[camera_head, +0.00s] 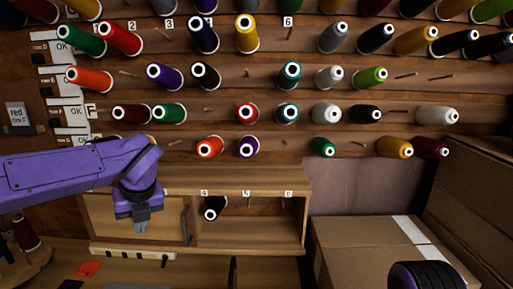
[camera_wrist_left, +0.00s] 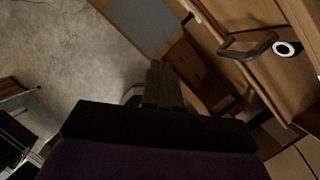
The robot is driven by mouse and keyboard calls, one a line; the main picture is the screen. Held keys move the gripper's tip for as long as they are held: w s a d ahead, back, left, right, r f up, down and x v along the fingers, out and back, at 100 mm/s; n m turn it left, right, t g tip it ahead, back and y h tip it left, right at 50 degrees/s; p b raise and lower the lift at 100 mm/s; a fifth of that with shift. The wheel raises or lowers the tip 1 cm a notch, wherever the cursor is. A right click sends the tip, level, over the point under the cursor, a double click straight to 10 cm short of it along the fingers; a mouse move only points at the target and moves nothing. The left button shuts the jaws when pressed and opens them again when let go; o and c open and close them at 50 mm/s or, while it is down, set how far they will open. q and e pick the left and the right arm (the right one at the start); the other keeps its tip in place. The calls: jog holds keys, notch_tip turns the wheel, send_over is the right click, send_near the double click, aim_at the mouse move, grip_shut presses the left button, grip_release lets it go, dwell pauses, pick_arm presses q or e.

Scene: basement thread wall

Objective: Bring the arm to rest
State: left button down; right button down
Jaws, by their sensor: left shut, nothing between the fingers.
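My purple left arm (camera_head: 70,172) reaches in from the left in the head view, with its wrist bent downward. My left gripper (camera_head: 141,227) hangs pointing down in front of the low wooden cabinet, shut and empty. In the left wrist view its dark fingers (camera_wrist_left: 163,84) are together, with nothing visible between them. A dark, ribbed part of my body with a purple edge shows at the bottom right of the head view. My right gripper does not show.
A thread wall (camera_head: 225,76) with rows of coloured spools on pegs stands behind. The cabinet (camera_head: 250,181) holds a black spool (camera_head: 214,208) in its open section. A cardboard box (camera_head: 365,250) stands at the right. The left wrist view shows a dark handle (camera_wrist_left: 248,47) and bare floor (camera_wrist_left: 70,50).

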pick_arm(q)
jog(key=w+a+f+m+t+y, duration=0.2)
jog(key=a+f+m+y, duration=0.2)
jog(key=f+m, duration=0.4)
jog(key=s+f+m+t, duration=0.1)
jog(key=s+f+m, duration=0.1)
jog(key=f+m, duration=0.3)
jog(key=s+d+f+m+t+b, duration=0.1)
jog(key=s+f+m, duration=0.1)
jog(key=f+m, duration=0.4)
jog(key=s+f+m+t, duration=0.1)
jog(key=s+f+m, duration=0.1)
jog(key=f+m, duration=0.4)
jog(key=shift+s+d+f+t+h+b, duration=0.1)
jog(key=shift+s+f+t+h+b, duration=0.1)
jog(key=shift+f, duration=1.05)
jog(key=shift+s+d+f+t+h+b, duration=0.1)
jog(key=shift+s+f+t+b, duration=0.1)
jog(key=shift+f, duration=1.05)
jog(key=s+f+m+g+h+b, duration=0.1)
jog(key=s+f+m, duration=0.4)
jog(key=s, duration=0.9)
jog(key=s+f+m+g+h, duration=0.2)
jog(key=s+f+m+g, duration=0.2)
jog(key=s+f, duration=0.8)
jog(key=shift+s+a+m+b, duration=0.4)
jog(key=shift+s+a+m, duration=0.05)
jog(key=shift+s+m, duration=0.6)
